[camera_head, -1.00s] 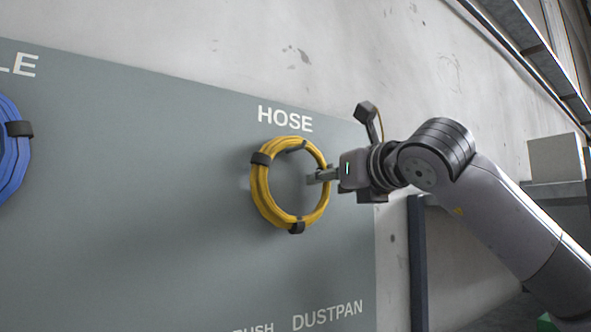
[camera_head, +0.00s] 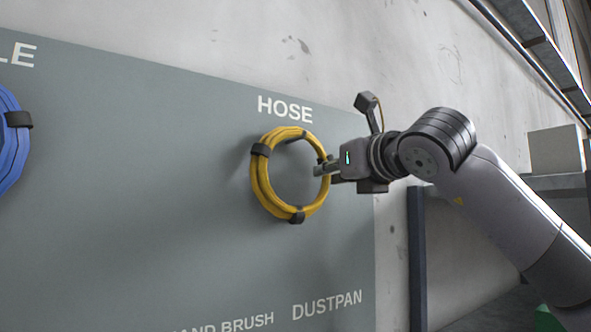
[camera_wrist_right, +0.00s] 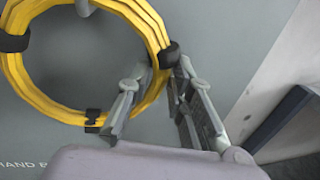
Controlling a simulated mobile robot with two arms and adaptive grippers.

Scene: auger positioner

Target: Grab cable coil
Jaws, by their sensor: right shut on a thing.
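A yellow coil (camera_head: 262,190) with black straps hangs on the grey board under the word HOSE. My right gripper (camera_head: 322,169) comes in from the right and is shut on the coil's right side. In the right wrist view, the yellow coil (camera_wrist_right: 152,95) passes between the two fingers of the right gripper (camera_wrist_right: 158,95), just below a black strap. A blue coil (camera_head: 12,145) with a dark strap is cut off by the left edge of the head view, under a label ending in "LE". My left gripper is not in view.
A dark upright post (camera_head: 417,250) and a shelf with a pale box (camera_head: 557,150) stand to the right. The board between the two coils is clear.

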